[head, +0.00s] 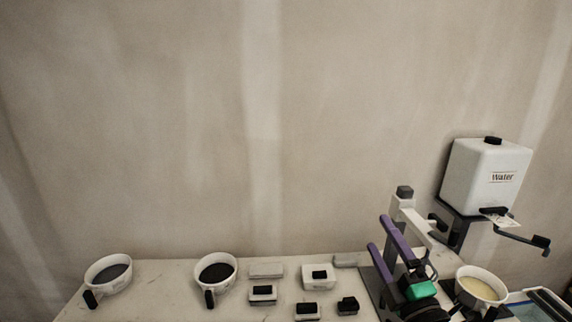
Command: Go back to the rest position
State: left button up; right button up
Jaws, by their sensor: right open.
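My right gripper (378,232) shows at the lower right, its two purple fingers pointing up and to the left. The fingers are apart with nothing visible between them. A green part (421,290) and a dark round wrist part show below them. The gripper overlaps a white and grey stand (404,205) in the picture; I cannot tell whether they touch. My left gripper is not in view.
Two handled bowls with dark contents, left (108,272) and middle (216,271), and several small blocks (319,277) stand on the pale table (150,305). At right are a cream-filled bowl (478,286) and a water tank (485,178). The wall is behind.

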jog(key=s+d+f+m+g+h, duration=0.3)
jog(key=d+f+m+g, duration=0.2)
jog(key=f+m, duration=0.3)
jog(key=s+d+f+m+g+h, duration=0.35)
jog(key=f+m, duration=0.25)
jog(key=f, duration=0.4)
jog(key=s+a+f+m+g+y, duration=0.2)
jog(key=s+f+g, duration=0.2)
jog(key=s+f, duration=0.3)
jog(key=s+a+f+m+g+y, duration=0.1)
jog(key=s+a+f+m+g, duration=0.15)
jog(key=s+f+g, duration=0.3)
jog(key=s+f+b, duration=0.2)
jog(key=f+b, duration=0.1)
jog(key=f, duration=1.2)
jog(key=s+f+b, duration=0.2)
jog(key=f+b, duration=0.1)
jog(key=f, duration=1.3)
jog(key=s+d+f+g+b, duration=0.1)
jog(key=s+d+f+b, duration=0.2)
jog(key=s+f, duration=1.2)
jog(key=shift+s+f+n+g+b, duration=0.3)
jog(key=shift+f+n+b, duration=0.1)
jog(key=shift+b, duration=0.15)
jog(key=shift+d, duration=0.1)
